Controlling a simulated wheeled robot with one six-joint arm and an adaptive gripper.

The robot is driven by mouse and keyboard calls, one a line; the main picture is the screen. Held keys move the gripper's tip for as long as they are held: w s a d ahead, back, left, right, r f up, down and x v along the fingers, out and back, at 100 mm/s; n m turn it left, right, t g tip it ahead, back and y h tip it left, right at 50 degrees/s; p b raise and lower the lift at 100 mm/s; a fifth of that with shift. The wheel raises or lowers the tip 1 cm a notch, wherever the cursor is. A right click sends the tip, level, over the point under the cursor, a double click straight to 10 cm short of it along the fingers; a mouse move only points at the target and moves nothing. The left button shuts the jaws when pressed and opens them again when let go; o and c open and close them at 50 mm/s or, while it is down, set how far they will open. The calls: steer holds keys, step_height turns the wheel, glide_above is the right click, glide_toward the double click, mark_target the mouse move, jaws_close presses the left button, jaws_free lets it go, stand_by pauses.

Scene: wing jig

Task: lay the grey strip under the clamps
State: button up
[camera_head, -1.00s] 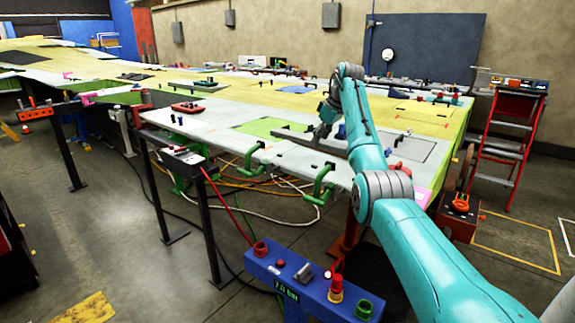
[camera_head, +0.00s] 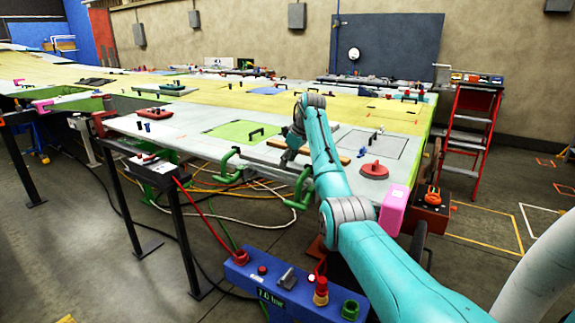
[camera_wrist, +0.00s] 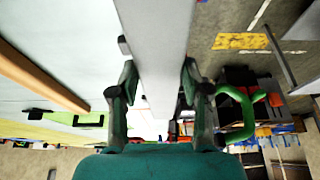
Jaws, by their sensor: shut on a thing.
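The grey strip (camera_wrist: 160,40) is long and flat, and my gripper (camera_wrist: 158,85) is shut on it, one finger on each side. In the head view the gripper (camera_head: 290,156) is low over the front edge of the table, and the strip (camera_head: 258,160) runs along that edge. Two green clamps hang on the edge: the left clamp (camera_head: 229,167) and the right clamp (camera_head: 301,188). One green clamp (camera_wrist: 247,112) also shows right of the strip in the wrist view. I cannot tell whether the strip touches the table or is under the clamp tips.
A brown bar (camera_wrist: 40,72) lies left of the strip on the table top. A green panel with a handle (camera_head: 240,132), a red round object (camera_head: 374,170) and a pink block (camera_head: 393,208) are near. A blue control box (camera_head: 290,286) stands in front.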

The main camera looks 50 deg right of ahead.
steer(key=shift+f, duration=0.5)
steer(key=shift+f, duration=0.15)
steer(key=shift+f, duration=0.3)
steer(key=shift+f, duration=0.15)
steer(key=o, duration=1.3)
steer(key=shift+f, duration=0.1)
steer(key=shift+r, duration=0.4)
steer(key=v, duration=1.2)
steer(key=shift+r, duration=0.25)
